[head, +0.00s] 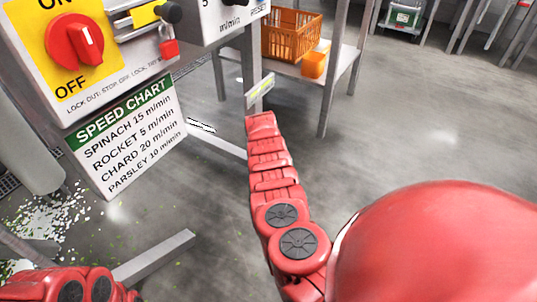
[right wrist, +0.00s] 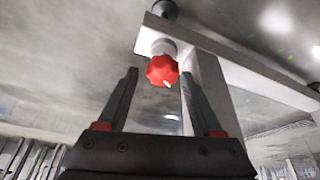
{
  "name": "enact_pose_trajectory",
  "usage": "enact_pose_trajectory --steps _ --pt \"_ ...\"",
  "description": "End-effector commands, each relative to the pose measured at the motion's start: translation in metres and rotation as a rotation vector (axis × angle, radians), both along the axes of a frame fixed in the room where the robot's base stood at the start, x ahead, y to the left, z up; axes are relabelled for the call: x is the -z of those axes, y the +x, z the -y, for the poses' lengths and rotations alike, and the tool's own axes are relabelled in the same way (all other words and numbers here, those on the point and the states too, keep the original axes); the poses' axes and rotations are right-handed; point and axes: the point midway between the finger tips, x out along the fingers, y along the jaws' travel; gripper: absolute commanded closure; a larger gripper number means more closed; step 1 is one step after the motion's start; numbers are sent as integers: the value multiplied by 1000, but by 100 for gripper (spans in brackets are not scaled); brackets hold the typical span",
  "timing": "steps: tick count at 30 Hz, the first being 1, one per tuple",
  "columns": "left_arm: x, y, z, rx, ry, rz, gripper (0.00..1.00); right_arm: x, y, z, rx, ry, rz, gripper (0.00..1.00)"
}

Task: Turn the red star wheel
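The red star wheel (right wrist: 162,70) shows in the right wrist view, with a small white mark on its rim. It sits on a pale collar under a grey metal bar (right wrist: 225,62). My right gripper (right wrist: 159,76) is open, one finger on each side of the wheel's line. The wheel appears at or just beyond the fingertips, and I see no contact. In the head view my right arm reaches toward the machine's leg; its gripper and the wheel cannot be made out there. Only part of my left arm shows at the lower left; its gripper is out of view.
The control panel with a red rotary switch (head: 75,42) and a speed chart sign (head: 126,135) stand at left. A shelf carries an orange crate (head: 290,36) and a small orange tub (head: 314,64). Green scraps litter the floor at left; the floor at right is mostly clear.

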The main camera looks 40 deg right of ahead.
Motion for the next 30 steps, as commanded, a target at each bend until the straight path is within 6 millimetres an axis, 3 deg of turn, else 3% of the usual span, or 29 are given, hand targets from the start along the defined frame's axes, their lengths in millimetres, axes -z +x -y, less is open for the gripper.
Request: enact_pose_trajectory --steps 11,20,26,30 --pt "-10 0 0 0 0 0 50 -4 3 -3 -58 2 7 20" --pt "-32 0 0 0 0 0 50 -1 0 -2 -368 2 5 20" --pt "-13 0 0 0 0 0 50 6 2 -1 -551 -1 8 20" --pt "13 0 0 0 0 0 50 9 2 0 -672 -1 7 20"
